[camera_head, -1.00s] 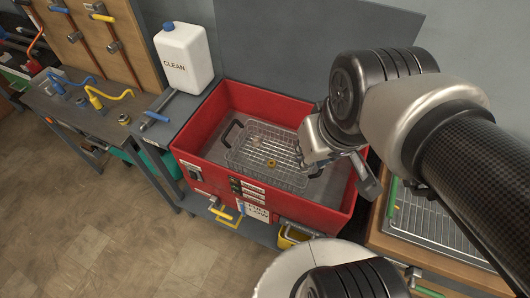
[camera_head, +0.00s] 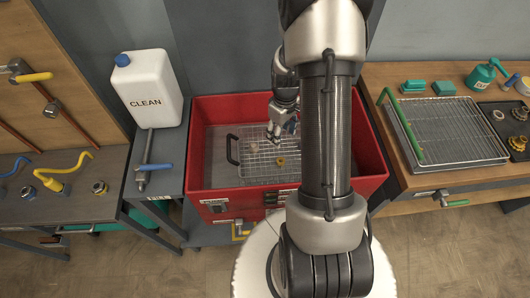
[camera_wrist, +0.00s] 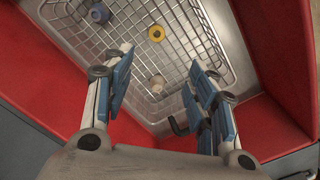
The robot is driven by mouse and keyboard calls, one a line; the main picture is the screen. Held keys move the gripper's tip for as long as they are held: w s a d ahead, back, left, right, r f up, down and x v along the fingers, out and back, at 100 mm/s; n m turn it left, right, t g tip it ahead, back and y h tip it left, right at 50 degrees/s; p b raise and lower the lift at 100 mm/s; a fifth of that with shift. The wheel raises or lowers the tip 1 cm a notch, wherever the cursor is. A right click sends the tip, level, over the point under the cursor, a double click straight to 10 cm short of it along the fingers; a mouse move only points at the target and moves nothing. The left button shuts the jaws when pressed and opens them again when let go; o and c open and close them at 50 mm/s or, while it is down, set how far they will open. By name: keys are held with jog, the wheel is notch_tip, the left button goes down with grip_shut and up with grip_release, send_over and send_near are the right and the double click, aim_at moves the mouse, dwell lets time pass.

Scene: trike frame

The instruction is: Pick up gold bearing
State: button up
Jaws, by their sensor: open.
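A gold ring-shaped bearing (camera_head: 280,161) lies in a wire basket (camera_head: 245,176) inside a red tub (camera_head: 203,150). In the wrist view the bearing (camera_wrist: 156,33) lies on the basket mesh, beyond my fingertips and near the top of the picture. My gripper (camera_head: 274,135) is over the basket, pointing down, a little up and left of the bearing in the head view. In the wrist view my gripper (camera_wrist: 163,78) is open with its blue-padded fingers apart and nothing held. A small beige part (camera_wrist: 157,83) shows between the fingers, lower down in the basket.
A blue-grey part (camera_wrist: 98,14) also lies in the basket. The tub's red walls surround it. A white CLEAN jug (camera_head: 149,90) stands left. A wire rack (camera_head: 450,135) and a dark tray with gold parts (camera_head: 490,112) are on the right bench.

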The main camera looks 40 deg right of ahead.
jog(key=b, duration=0.4)
send_over(281, 161)
jog(key=f, duration=1.2)
jog(key=shift+a, duration=0.25)
jog(key=f, duration=0.2)
jog(key=f+b, duration=0.1)
jog(key=f, duration=0.2)
jog(key=shift+w+d+f+b, duration=0.1)
jog(key=shift+d+f+b, duration=0.15)
jog(key=shift+f+b, duration=0.05)
jog(key=shift+r, duration=0.1)
jog(key=shift+c, duration=0.4)
jog(key=c, duration=1.1)
